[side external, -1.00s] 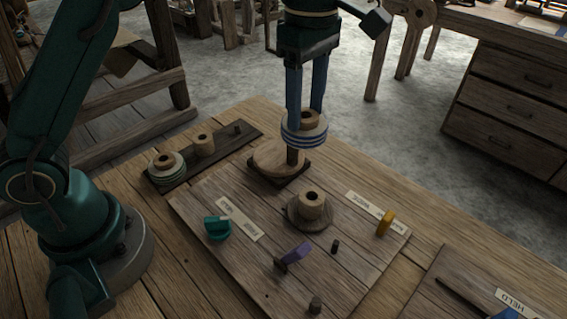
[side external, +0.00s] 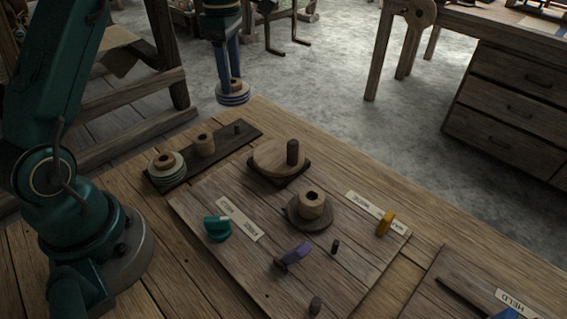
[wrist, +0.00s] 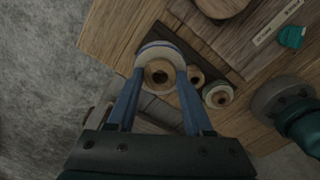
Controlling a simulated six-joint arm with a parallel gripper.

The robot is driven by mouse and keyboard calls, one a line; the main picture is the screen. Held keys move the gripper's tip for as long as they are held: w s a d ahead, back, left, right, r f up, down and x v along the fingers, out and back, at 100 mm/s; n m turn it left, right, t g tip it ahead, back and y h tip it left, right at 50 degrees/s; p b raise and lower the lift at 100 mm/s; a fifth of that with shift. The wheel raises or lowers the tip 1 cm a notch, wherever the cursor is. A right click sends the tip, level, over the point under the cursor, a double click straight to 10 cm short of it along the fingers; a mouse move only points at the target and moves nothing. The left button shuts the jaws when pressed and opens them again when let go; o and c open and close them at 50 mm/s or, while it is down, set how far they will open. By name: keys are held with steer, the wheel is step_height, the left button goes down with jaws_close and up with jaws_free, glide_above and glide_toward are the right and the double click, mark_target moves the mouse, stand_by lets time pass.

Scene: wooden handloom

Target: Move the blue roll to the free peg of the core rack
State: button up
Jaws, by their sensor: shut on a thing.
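The blue roll (side external: 233,98), blue and white striped on a wooden core, hangs in my gripper (side external: 229,78), which is shut on its core. In the side view it is above and beyond the table's far edge. In the wrist view the roll (wrist: 159,72) sits between my two blue fingers (wrist: 160,85). The dark core rack (side external: 177,180) lies at the table's left edge.
A round wooden turntable (side external: 271,161) with an upright dark post (side external: 292,152) stands right of the rack.

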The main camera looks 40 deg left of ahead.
mark_target(237, 124)
steer(key=shift+f, duration=3.8)
steer(key=shift+f, duration=0.25)
steer(key=shift+f, duration=0.25)
steer(key=shift+f, duration=0.2)
steer(key=o, duration=1.4)
steer(key=shift+c, duration=0.2)
steer(key=shift+r, duration=0.1)
step_height(237, 124, up, 7)
